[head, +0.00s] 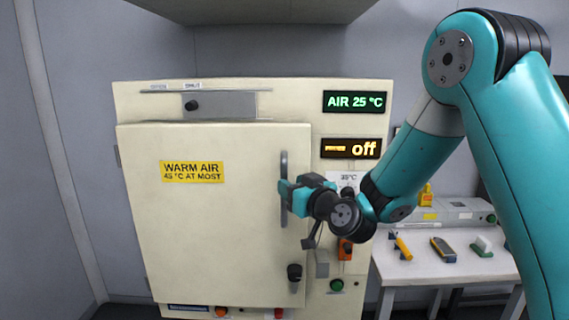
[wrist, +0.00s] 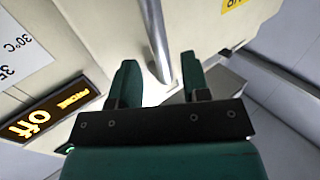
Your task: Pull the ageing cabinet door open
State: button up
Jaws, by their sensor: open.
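The ageing cabinet (head: 350,112) is cream-coloured. Its door (head: 200,235) bears a yellow "WARM AIR" label and looks shut, or nearly so. The grey vertical bar handle (head: 284,165) is near the door's right edge, partly hidden by my gripper (head: 292,197). In the wrist view, the handle (wrist: 158,40) comes down between the two green fingers of my gripper (wrist: 159,70). The fingers are apart, with a gap on each side of the bar. I cannot tell how deep the bar sits between them.
Displays read "AIR 25 °C" (head: 355,102) and "off" (head: 351,148). A white table (head: 450,273) with small tools stands at right. A wall is close at left; hinges are on the door's left.

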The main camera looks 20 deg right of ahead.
jog(key=p+x, duration=0.2)
jog(key=x, duration=0.2)
jog(key=shift+w, duration=0.1)
jog(key=shift+c, duration=0.4)
grip_shut()
